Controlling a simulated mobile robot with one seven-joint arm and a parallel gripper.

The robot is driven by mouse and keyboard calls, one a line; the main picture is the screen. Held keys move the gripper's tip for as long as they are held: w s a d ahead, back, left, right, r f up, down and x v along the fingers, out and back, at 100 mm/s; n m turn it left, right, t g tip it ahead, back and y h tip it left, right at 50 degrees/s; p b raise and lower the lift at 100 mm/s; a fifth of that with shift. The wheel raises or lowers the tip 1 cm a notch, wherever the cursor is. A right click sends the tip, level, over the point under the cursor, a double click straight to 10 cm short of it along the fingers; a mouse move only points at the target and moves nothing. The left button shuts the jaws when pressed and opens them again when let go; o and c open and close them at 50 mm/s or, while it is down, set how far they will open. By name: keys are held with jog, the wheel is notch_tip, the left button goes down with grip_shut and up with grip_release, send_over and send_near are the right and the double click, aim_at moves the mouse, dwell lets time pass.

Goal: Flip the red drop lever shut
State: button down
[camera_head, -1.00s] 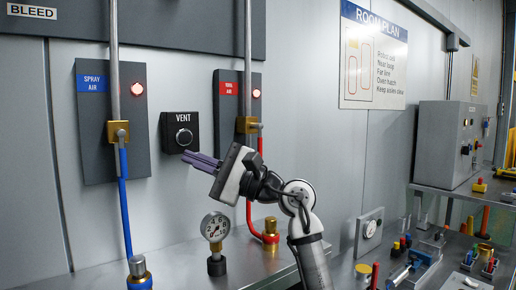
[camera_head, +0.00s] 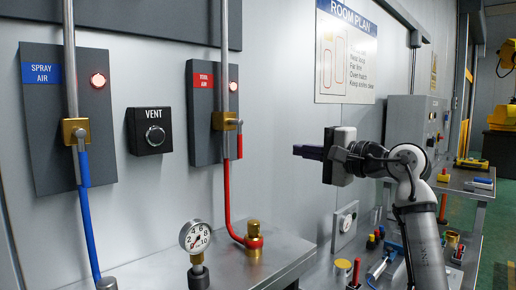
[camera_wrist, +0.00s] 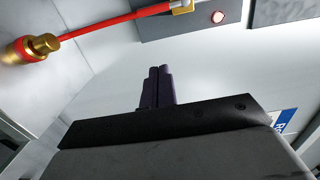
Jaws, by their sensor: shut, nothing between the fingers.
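A short red handle (camera_head: 239,146), which looks like the red drop lever, hangs down from a grey bracket on the brass valve (camera_head: 219,122) of the right-hand panel. A red hose (camera_head: 226,195) runs below this valve to a brass fitting (camera_head: 253,240) on the bench. The red hose (camera_wrist: 110,25) and its brass fitting (camera_wrist: 38,46) also show at the upper left in the wrist view. My gripper (camera_head: 297,151) is shut and empty, pointing left, to the right of the handle and apart from it. My gripper's dark fingers (camera_wrist: 160,70) lie together in the wrist view.
A pressure gauge (camera_head: 195,237) stands on the bench left of the brass fitting. Small parts crowd the bench below my arm. The wall between handle and gripper is bare.

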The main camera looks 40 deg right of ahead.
jog(key=w+a+p, duration=0.3)
jog(key=w+a, duration=0.2)
jog(key=w, duration=0.5)
jog(key=shift+w+a, duration=0.2)
jog(key=shift+w, duration=0.05)
